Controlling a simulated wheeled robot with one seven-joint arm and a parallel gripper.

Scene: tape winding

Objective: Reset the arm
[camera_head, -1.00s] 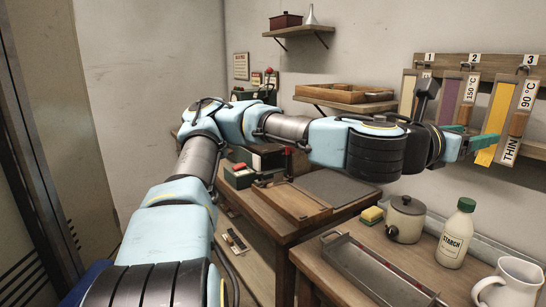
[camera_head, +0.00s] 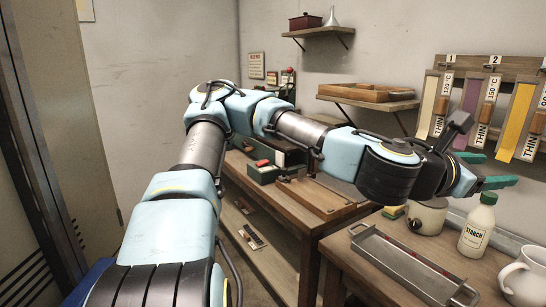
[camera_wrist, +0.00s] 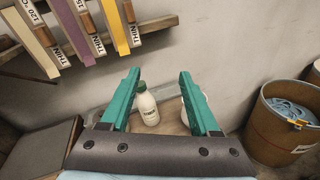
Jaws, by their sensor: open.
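My gripper (camera_head: 483,170) has green fingers and is at the right in the head view, above the bench with the starch bottle. In the wrist view its two green fingers (camera_wrist: 158,82) stand apart with nothing held between them. The starch bottle (camera_head: 477,226) stands upright below the gripper; it also shows between the fingers in the wrist view (camera_wrist: 148,108). My arm stretches across the middle of the head view and hides part of the far bench.
A metal tray (camera_head: 405,258), a lidded pot (camera_head: 428,216), a yellow sponge (camera_head: 392,211) and a white jug (camera_head: 524,274) sit on the near bench. Coloured tapes hang from a wall rack (camera_head: 500,66). A wooden wall shelf (camera_head: 368,98) is behind my arm. A brown drum (camera_wrist: 284,125) stands right in the wrist view.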

